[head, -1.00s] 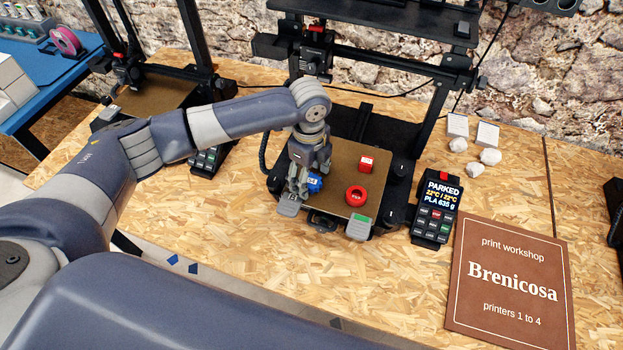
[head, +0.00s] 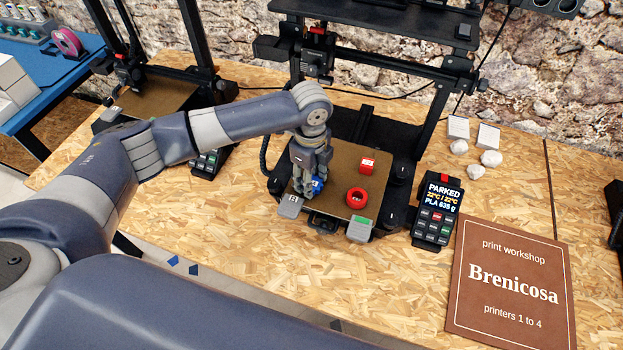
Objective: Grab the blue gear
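The blue gear (head: 318,184) is a small blue piece on the brown print bed (head: 342,160) of the middle printer, near the bed's front left. My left gripper (head: 308,190) points down at the gear, with its fingers low at the bed. The fingers cover the gear's left part, and blue shows at their right side. The view is too small to tell whether the fingers are apart or closed on it. My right gripper is out of view.
The printer's frame (head: 432,120) rises behind. A control pad (head: 436,210) and a brown sign (head: 510,285) lie to the right.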

